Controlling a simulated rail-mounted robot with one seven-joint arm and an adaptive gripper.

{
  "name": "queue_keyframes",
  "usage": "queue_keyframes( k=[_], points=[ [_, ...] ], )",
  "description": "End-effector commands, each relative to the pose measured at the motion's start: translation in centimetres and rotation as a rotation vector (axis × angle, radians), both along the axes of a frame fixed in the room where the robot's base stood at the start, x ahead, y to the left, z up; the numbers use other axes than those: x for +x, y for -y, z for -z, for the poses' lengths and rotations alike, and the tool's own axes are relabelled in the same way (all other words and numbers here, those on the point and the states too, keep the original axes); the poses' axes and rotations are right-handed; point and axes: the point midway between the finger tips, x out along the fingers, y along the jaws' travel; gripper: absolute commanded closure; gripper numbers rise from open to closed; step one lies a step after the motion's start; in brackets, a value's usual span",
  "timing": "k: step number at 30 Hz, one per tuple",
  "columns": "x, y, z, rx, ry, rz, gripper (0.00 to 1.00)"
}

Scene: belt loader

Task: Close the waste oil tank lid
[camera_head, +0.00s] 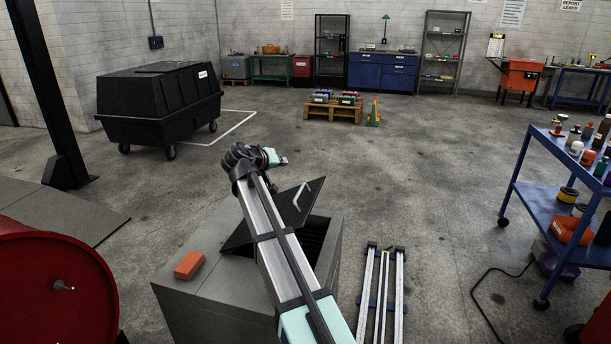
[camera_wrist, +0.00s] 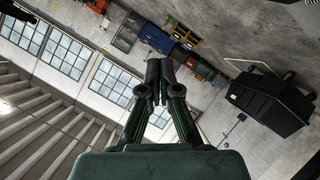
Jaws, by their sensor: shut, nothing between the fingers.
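The waste oil tank (camera_head: 200,305) is a grey box in front of me in the head view. Its dark lid (camera_head: 238,238) stands open at a tilt, with a pale handle (camera_head: 309,191) near its raised upper corner. Part of the dark opening (camera_head: 318,226) shows to the right of my arm. My arm crosses in front of the lid and hides its middle. My gripper (camera_head: 281,160) is beyond and above the lid in the head view, apart from the handle in the picture. In the wrist view my gripper (camera_wrist: 158,92) has its fingers together and empty; neither lid nor tank shows there.
An orange block (camera_head: 188,265) lies on the tank top. A red drum (camera_head: 50,285) stands at the left, a blue cart (camera_head: 545,180) with bottles at the right. Metal rails (camera_head: 382,290) lie beside the tank.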

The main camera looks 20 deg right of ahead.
Motion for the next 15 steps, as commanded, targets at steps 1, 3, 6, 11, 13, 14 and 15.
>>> queue_keyframes(
  k=[1, 3, 6, 11, 13, 14, 15],
  points=[
    [0.2, -0.6, -0.5, 0.038, -0.041, 0.040, 1.00],
    [-0.6, -1.0, 1.0, 0.091, -0.090, 0.106, 1.00],
    [-1.9, -0.9, 3.0, 0.141, -0.130, 0.182, 1.00],
    [-2.9, -0.5, 3.7, 0.166, -0.148, 0.232, 1.00],
    [-2.7, 0.0, 4.0, 0.167, -0.147, 0.234, 1.00],
    [-2.6, 0.2, 4.2, 0.166, -0.147, 0.235, 1.00],
    [-2.5, 0.6, 4.5, 0.166, -0.147, 0.235, 1.00]
  ],
)
